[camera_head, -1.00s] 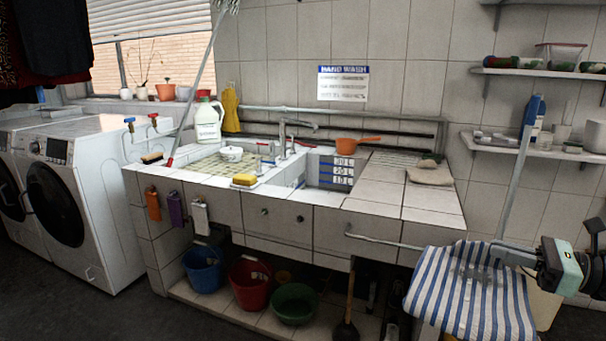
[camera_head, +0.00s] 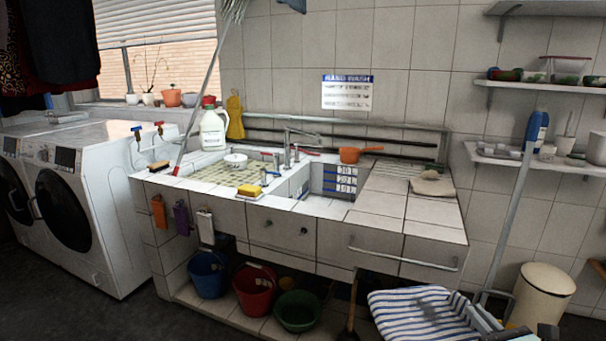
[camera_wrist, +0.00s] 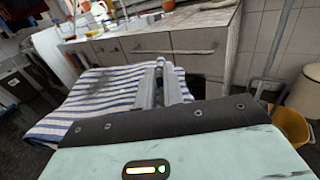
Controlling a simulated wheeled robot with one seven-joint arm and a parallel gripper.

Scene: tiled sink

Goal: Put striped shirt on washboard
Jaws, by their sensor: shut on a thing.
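The blue-and-white striped shirt (camera_head: 415,308) hangs from my gripper (camera_head: 478,312) at the lower right of the head view, in front of the counter and below its top. In the wrist view the shirt (camera_wrist: 95,98) spreads left of the two grey fingers (camera_wrist: 160,72), which are shut on its edge. The shirt's lower part is cut off by the head frame. A ribbed surface (camera_head: 392,170) at the back right of the tiled counter looks like the washboard; I cannot be sure. It is bare in its middle, well away from the shirt.
A metal rail (camera_head: 400,259) runs along the counter front near the shirt. A folded cloth (camera_head: 433,187) and an orange pan (camera_head: 358,154) lie at the counter's back. A leaning pole (camera_head: 510,215) and a bin (camera_head: 541,292) stand at right. The front right counter is clear.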

